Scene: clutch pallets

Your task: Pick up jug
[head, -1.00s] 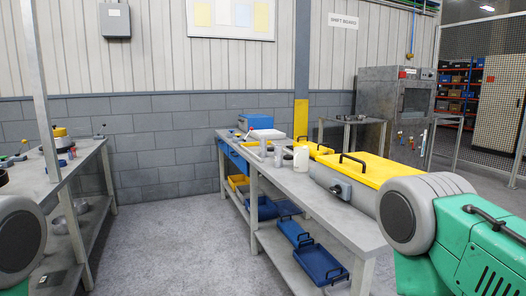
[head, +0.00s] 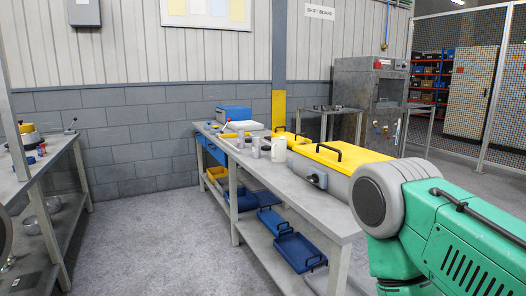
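Yellow-lidded grey boxes (head: 342,156) stand along the bench's right side. A blue case (head: 234,113) sits at its far end. Blue trays (head: 298,250) lie on the lower shelf. Another bench (head: 52,165) stands left. The floor between the benches is clear.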

